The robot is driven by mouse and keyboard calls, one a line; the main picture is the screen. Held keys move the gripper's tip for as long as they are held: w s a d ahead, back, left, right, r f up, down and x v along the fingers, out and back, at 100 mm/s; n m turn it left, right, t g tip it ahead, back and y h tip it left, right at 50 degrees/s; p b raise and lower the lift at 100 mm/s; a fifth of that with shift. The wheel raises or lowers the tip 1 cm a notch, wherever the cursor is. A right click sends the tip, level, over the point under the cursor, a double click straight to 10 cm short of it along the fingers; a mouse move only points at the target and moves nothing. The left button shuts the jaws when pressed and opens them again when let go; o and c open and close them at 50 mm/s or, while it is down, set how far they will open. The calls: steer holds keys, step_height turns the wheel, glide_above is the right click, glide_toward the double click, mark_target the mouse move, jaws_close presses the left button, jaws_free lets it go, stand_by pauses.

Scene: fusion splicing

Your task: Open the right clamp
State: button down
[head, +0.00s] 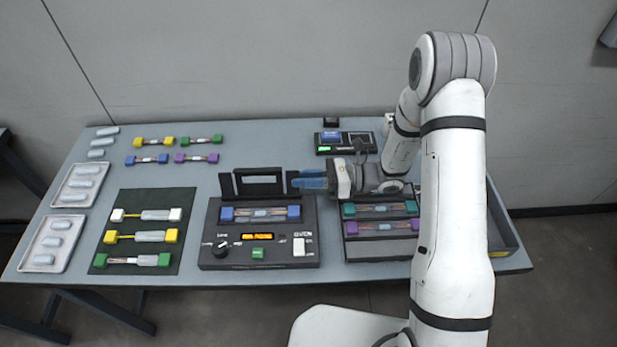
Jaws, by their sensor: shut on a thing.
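The fusion splicer (218,240) stands on the table with its dark lid (258,185) raised at the back. A fibre piece with blue end blocks (227,213) lies across its bed. The right clamp (293,182) shows as a small dark upright piece at the splicer's back right, beside the lid. My gripper (308,181) comes in from the right with its blue fingers pointing left. The fingers are shut on the right clamp, above the right blue end block. The fingertips partly hide the clamp, so its exact angle is hard to tell.
A dark holder (362,251) with teal and purple-ended pieces stands right of the splicer, under my forearm. A small device (324,150) with a green light is behind. A dark mat (118,200) with several pieces and two trays (60,199) lie left.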

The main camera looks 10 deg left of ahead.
steer(key=shift+w+n+b, duration=0.15)
steer(key=shift+n+b, duration=0.2)
steer(key=shift+n, duration=0.05)
steer(key=shift+r, duration=0.1)
stand_by(0.9)
steer(key=c, duration=1.4)
jaws_free()
steer(key=shift+w, duration=0.1)
steer(key=shift+d, duration=0.1)
steer(key=v, duration=0.7)
steer(key=shift+d+b, duration=0.35)
